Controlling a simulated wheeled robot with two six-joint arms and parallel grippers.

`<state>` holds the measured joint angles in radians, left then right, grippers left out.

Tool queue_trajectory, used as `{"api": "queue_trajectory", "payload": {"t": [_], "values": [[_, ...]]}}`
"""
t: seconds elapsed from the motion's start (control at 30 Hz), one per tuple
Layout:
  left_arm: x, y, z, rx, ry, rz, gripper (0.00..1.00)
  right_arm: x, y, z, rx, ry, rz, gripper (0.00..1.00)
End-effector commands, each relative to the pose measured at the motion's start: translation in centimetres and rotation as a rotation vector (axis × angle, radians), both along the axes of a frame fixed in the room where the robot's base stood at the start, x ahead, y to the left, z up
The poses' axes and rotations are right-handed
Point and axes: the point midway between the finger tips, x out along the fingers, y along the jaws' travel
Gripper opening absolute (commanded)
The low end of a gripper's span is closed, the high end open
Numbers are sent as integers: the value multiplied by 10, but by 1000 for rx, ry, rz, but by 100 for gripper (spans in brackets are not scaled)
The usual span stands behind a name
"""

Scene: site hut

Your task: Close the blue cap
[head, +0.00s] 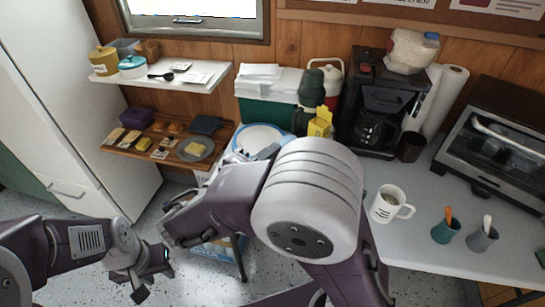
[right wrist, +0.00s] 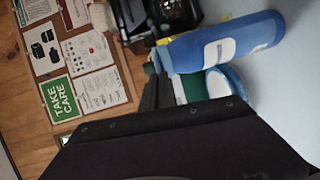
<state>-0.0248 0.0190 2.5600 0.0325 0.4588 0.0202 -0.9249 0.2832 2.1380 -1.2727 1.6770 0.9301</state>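A whitish container (head: 411,51) sits on top of the black coffee maker in the head view. A small blue cap (head: 431,37) shows at its upper right; whether it is open or shut is too small to tell. My left gripper (head: 152,282) is low at the left above the floor, far from the container, its fingers apart with nothing between them. My right arm crosses the middle of the head view, and its gripper is not clearly visible there.
The right wrist view shows a blue cylinder (right wrist: 222,40) with a white label and a blue-rimmed white round thing (right wrist: 222,80). A white mug (head: 388,204), two cups with handles sticking out, and a toaster oven (head: 490,150) stand on the counter. A wooden shelf holds food at left.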

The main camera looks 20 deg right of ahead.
Motion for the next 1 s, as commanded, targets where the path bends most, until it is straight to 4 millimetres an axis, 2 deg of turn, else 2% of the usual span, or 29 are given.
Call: {"api": "queue_trajectory", "payload": {"t": [0.03,0.3,0.87,0.93,0.97,1.0], "values": [[0,0,-8,0,0,0,36,0,1,-7,-23,-4,1,0],[0,0,-18,0,0,0,36,0,1,-12,-112,-27,1,0],[0,0,-20,0,0,0,36,0,1,-13,-133,-31,1,0],[0,0,-20,0,0,0,36,0,1,-13,-133,-31,1,19],[0,0,-20,0,0,0,36,0,1,-13,-133,-31,1,25],[0,0,-20,0,0,0,36,0,1,-13,-133,-31,1,25]]}}
